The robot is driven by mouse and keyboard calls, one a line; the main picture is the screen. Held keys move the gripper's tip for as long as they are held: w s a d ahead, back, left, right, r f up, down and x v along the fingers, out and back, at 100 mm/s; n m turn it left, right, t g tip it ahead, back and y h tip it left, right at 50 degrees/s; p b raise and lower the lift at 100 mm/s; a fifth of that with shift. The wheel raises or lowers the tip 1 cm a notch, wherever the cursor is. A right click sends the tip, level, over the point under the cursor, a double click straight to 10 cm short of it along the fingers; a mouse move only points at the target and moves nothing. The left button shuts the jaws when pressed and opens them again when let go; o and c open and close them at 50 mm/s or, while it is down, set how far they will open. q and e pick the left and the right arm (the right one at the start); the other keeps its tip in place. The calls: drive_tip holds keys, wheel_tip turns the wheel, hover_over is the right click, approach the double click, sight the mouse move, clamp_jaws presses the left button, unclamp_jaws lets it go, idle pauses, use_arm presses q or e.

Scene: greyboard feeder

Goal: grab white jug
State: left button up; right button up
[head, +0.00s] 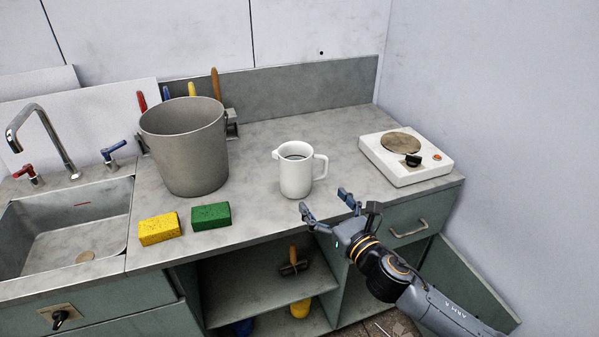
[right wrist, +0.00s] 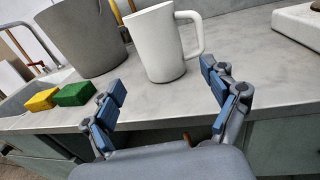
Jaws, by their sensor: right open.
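The white jug (head: 296,172) stands upright on the grey counter, its handle to the right and its spout to the left. It holds something dark or shows a dark inside. My right gripper (head: 325,205) is open and empty, just in front of the counter's front edge, below and slightly right of the jug in the head view. In the right wrist view the jug (right wrist: 157,45) stands beyond and between the two spread fingers of the gripper (right wrist: 162,95), apart from them. My left gripper is not in view.
A grey bucket (head: 185,150) stands left of the jug. A yellow sponge (head: 159,229) and a green sponge (head: 211,216) lie near the front edge. A white hot plate (head: 405,168) is at the right. A sink (head: 75,235) is at far left. Counter around the jug is clear.

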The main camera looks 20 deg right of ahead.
sight(304, 179)
drive_tip(key=w, duration=0.2)
drive_tip(key=w+a, duration=0.1)
drive_tip(key=w, duration=0.4)
drive_tip(key=shift+w+a+p, duration=0.2)
drive_tip(key=shift+w+p, duration=0.15)
drive_tip(key=shift+w, duration=0.05)
drive_tip(key=shift+w+a+p, duration=0.1)
drive_tip(key=shift+w+a, duration=0.1)
drive_tip(key=shift+w, duration=0.65)
drive_tip(key=shift+w+a+p, duration=0.1)
drive_tip(key=shift+w+a, duration=0.1)
drive_tip(key=shift+w, duration=0.7)
drive_tip(key=shift+w+a+p, duration=0.1)
drive_tip(key=shift+w+a, duration=0.1)
drive_tip(key=shift+w, duration=0.65)
drive_tip(key=shift+c, duration=0.2)
drive_tip(key=c, duration=1.3)
drive_tip(key=shift+r, duration=0.1)
